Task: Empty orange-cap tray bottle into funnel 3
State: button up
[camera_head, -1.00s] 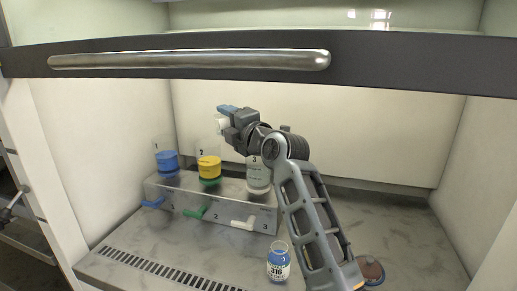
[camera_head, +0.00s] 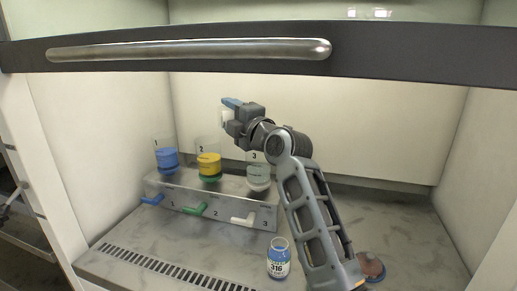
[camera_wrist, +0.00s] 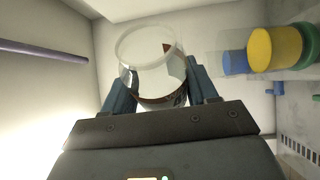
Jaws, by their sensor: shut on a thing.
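My gripper (camera_wrist: 160,88) is shut on a clear, open-mouthed bottle (camera_wrist: 135,47) with a white label. No orange cap shows on it. In the head view my gripper (camera_head: 229,110) is raised above the funnel row, and the held bottle shows only as a small whitish patch (camera_head: 228,117). The bottle's contents and exact tilt cannot be told.
The yellow funnel 2 (camera_head: 209,164) and blue funnel 1 (camera_head: 167,159) stand on the metal box (camera_head: 230,208) with valve handles on its front. A blue bottle marked 316 (camera_head: 279,260) stands at the front. A brownish round thing (camera_head: 371,267) is right of my arm. The handled sash (camera_head: 430,67) crosses above.

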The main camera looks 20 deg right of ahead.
jog(key=shift+d+r+m+b, duration=0.1)
jog(key=shift+d+m+b, duration=0.2)
jog(key=shift+m+b, duration=0.15)
jog(key=shift+s+d+r+m+t+b, duration=0.1)
jog(key=shift+d+r+m+t+b, duration=0.2)
jog(key=shift+m+b, duration=0.4)
jog(key=shift+d+r+m+t+b, duration=0.1)
jog(key=shift+r+m+t+b, duration=0.2)
jog(key=shift+m+t+b, duration=0.35)
dwell(0.5)
jog(key=shift+d+r+m+t+h+b, duration=0.15)
jog(key=shift+d+r+m, duration=0.1)
jog(key=shift+m, duration=0.5)
jog(key=shift+d+r+m+t+h+b, duration=0.15)
jog(key=shift+d+r+m, duration=0.1)
jog(key=shift+m, duration=0.5)
jog(key=shift+d+r+m+t+h, duration=0.25)
jog(key=shift+m+h, duration=0.2)
jog(key=shift+m, duration=0.5)
jog(key=shift+d+r+m+t+h, duration=0.1)
jog(key=shift+d+m+t+h, duration=0.3)
jog(key=shift+m, duration=0.55)
jog(key=shift+s+d+r+m+h+p, duration=0.15)
jog(key=shift+d+m+h+p, duration=0.2)
jog(key=shift+m, duration=0.45)
jog(key=shift+d+r+m+h+p, duration=0.15)
jog(key=shift+m+h, duration=0.25)
jog(key=shift+m, duration=0.4)
dwell(0.7)
